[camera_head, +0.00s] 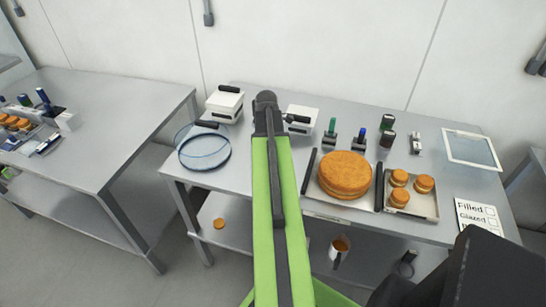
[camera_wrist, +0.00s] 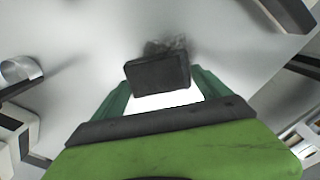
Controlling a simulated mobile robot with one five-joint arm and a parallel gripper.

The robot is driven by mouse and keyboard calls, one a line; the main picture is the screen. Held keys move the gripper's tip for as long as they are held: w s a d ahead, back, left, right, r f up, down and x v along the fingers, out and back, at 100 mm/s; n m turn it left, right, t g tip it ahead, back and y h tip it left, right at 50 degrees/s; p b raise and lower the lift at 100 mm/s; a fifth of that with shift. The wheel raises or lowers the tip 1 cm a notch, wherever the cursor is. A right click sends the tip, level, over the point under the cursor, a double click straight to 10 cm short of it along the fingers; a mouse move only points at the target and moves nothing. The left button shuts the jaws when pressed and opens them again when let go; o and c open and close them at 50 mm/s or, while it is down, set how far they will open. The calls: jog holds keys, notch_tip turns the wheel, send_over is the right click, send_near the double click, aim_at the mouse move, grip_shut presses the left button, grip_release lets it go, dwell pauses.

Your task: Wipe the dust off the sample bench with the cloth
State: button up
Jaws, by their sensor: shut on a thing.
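The sample bench (camera_head: 238,165) is the grey metal table in front of me in the head view. My arm reaches over its left-middle part and hides the gripper there. In the wrist view my gripper (camera_wrist: 158,88) has its green fingers shut on a dark grey block-shaped thing, which I take to be the folded cloth (camera_wrist: 158,76). A dark, blurry patch of dust (camera_wrist: 166,46) lies on the pale bench top just beyond the cloth. I cannot tell whether the cloth touches the surface. In the head view the cloth and dust are hidden.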

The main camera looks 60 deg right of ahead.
jog(key=shift+w+a, duration=0.3)
jog(key=shift+w, duration=0.6)
jog(key=shift+w+a, duration=0.25)
jog(key=shift+w, duration=0.65)
jog(key=shift+s+a+f, duration=0.1)
jog(key=shift+s+a, duration=0.25)
jog(key=shift+a, duration=0.45)
jog(key=shift+s+d, duration=0.6)
jog(key=shift+s, duration=1.1)
jog(key=shift+s+d, duration=0.55)
jog(key=shift+s, duration=1.15)
jog(key=shift+s+d, duration=0.6)
jog(key=shift+s, duration=1.1)
jog(key=shift+s+a+f, duration=0.1)
jog(key=shift+s+a, duration=0.15)
jog(key=shift+a, duration=0.6)
jog(key=shift+w+a, duration=0.2)
jog(key=shift+w, duration=0.65)
jog(key=shift+w+a, duration=0.2)
jog(key=shift+w, duration=0.65)
jog(key=shift+w+a, duration=0.4)
jog(key=shift+w, duration=0.8)
jog(key=shift+w+a, duration=0.35)
jog(key=shift+w, duration=0.8)
jog(key=shift+w+a, duration=0.4)
jog(key=shift+w, duration=0.8)
notch_tip(320, 180, up, 6)
jog(key=p, duration=0.6)
